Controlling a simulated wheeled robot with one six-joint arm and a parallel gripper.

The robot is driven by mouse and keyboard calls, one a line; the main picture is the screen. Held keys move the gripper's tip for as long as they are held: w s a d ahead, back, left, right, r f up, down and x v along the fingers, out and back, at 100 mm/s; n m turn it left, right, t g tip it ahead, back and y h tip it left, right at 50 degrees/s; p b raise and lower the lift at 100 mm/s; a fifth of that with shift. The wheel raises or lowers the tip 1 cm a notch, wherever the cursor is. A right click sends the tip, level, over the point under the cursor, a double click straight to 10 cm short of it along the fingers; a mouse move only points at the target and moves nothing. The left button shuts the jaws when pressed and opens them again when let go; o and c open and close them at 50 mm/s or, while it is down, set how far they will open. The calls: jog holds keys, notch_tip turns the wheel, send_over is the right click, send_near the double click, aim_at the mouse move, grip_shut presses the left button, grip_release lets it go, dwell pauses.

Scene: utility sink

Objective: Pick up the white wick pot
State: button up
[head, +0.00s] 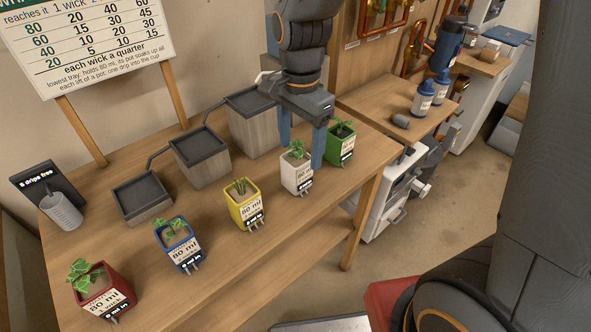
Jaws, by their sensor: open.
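The white wick pot (296,177) stands upright on the wooden bench with a small green plant in it and a label reading 80 ml. My gripper (301,157) points down over it, open. One blue-grey finger shows at the plant's upper left, and the other comes down along the pot's right side, between it and the green pot (340,147). The left fingertip is partly hidden behind the plant and pot. I cannot tell whether either finger touches the pot.
Yellow (244,209), blue (179,248) and red (101,293) pots line the bench's front. Behind them stand stepped trays (140,196) joined by pipes, a grey cup (63,212) and a sign board (95,45). A side table (385,112) holds bottles.

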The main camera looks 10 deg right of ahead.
aim_at(297, 173)
jog(key=shift+w+a+f+b, duration=0.2)
jog(key=shift+w+f+b, duration=0.25)
jog(key=shift+f, duration=0.3)
jog(key=shift+s+a+f+p, duration=0.1)
jog(key=shift+f+p, duration=0.4)
jog(key=shift+f, duration=1.4)
jog(key=shift+s+f+p, duration=0.1)
jog(key=shift+f+p, duration=0.35)
jog(key=shift+f, duration=1.45)
jog(key=shift+c, duration=0.2)
jog(key=c, duration=1.2)
jog(key=shift+w+r, duration=0.1)
jog(key=shift+r, duration=0.05)
jog(key=shift+c, duration=0.2)
